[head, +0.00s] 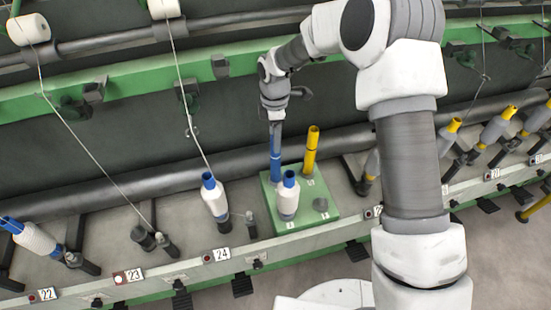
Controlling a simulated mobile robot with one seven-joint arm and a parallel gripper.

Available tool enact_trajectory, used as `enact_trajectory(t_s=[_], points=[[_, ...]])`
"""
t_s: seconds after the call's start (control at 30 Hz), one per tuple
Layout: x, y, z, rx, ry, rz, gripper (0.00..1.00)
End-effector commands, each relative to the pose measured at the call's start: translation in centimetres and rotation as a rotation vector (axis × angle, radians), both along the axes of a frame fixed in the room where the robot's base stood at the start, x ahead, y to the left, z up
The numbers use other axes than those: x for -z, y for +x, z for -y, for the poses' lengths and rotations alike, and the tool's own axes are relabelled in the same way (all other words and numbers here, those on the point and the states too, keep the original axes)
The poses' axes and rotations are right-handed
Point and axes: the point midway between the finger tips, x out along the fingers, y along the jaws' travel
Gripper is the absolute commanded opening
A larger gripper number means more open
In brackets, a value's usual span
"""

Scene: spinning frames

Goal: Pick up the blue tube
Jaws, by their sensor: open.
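A bare blue tube (276,168) stands upright at the back left of a green holder block (310,222). My gripper (276,146) points down directly over the tube, with its grey fingers at or very near the tube's top. It is open. The fingers are small here, so I cannot tell whether they touch the tube or how far they reach around it. A yellow tube (311,148) stands to the right on the same block. A blue tube wound with white yarn (288,198) stands at the block's front left.
A grey peg (320,204) at the block's front right is empty. Another wound blue tube (214,196) stands left of the block, with a thread rising from it. Yellow tubes with grey yarn (496,128) stand at right. A long grey roller (190,165) runs behind.

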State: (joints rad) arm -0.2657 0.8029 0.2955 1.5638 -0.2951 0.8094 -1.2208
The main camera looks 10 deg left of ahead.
Motion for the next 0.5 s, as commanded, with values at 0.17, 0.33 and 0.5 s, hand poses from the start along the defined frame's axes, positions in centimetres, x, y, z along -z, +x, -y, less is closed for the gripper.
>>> enact_trajectory(t_s=[0.17, 0.33, 0.5], points=[[1.3, -0.2, 0.1, 0.0, -0.002, -0.003, 0.75], [4.0, -0.6, 0.2, -0.001, -0.002, -0.003, 0.75], [5.4, -0.5, 0.2, -0.001, 0.0, 0.0, 0.75]])
